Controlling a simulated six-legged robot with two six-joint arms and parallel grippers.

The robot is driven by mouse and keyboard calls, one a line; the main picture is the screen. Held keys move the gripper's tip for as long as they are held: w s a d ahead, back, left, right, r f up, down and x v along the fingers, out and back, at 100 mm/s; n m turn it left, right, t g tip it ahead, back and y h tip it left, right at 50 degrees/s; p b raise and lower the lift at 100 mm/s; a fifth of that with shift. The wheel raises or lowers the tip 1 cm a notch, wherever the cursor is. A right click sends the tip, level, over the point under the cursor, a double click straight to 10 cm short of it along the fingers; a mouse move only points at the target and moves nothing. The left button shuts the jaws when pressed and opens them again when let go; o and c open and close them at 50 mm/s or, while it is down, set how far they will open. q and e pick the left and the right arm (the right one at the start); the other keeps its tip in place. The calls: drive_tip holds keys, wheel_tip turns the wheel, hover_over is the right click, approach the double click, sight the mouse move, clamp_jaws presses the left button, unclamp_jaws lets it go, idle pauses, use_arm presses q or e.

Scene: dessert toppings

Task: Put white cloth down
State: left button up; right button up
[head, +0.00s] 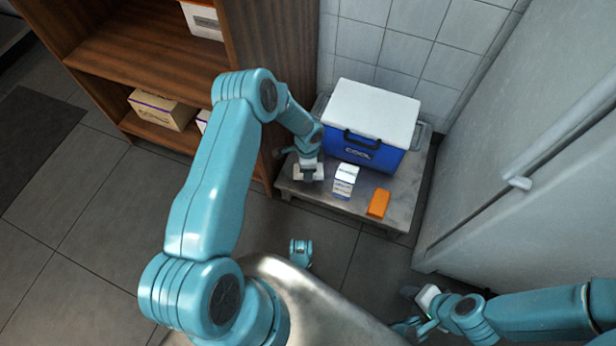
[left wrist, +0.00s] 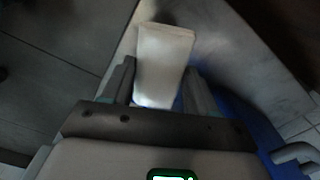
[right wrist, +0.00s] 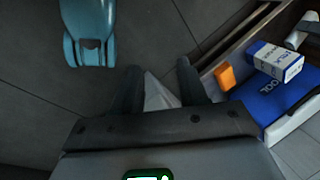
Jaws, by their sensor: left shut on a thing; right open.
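The white cloth (left wrist: 163,62) is a pale, folded strip between the fingers of my left gripper (left wrist: 160,90) in the left wrist view. In the head view my left gripper (head: 308,173) is shut on it, low over the left end of the metal table (head: 300,190). Whether the cloth touches the tabletop I cannot tell. My right gripper (head: 425,298) is open at the lower right of the head view, apart from the table. A pale shape shows between its fingers in the right wrist view, too dim to name.
A blue cool box (head: 370,150) with a white lid stands at the table's back. A white-and-blue carton (head: 344,182) and an orange block (head: 378,204) are in front of it. A wooden shelf (head: 170,60) is left, a pale cabinet (head: 530,190) right. Little tabletop is clear.

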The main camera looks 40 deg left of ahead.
use_arm(q)
wheel_tip(320, 180, down, 5)
drive_tip(key=shift+r+b, duration=0.2)
drive_tip(key=shift+b, duration=0.75)
drive_tip(key=shift+r, duration=0.1)
use_arm(e)
drive_tip(key=shift+w+d+f, duration=0.1)
drive_tip(key=shift+w+f, duration=0.6)
drive_tip(key=shift+f, duration=0.2)
use_arm(q)
drive_tip(key=shift+f, duration=0.25)
drive_tip(key=o, duration=0.9)
drive_tip(key=shift+r, duration=0.1)
drive_tip(key=shift+o, duration=0.2)
use_arm(e)
drive_tip(key=shift+w+f, duration=0.1)
drive_tip(key=shift+f, duration=0.1)
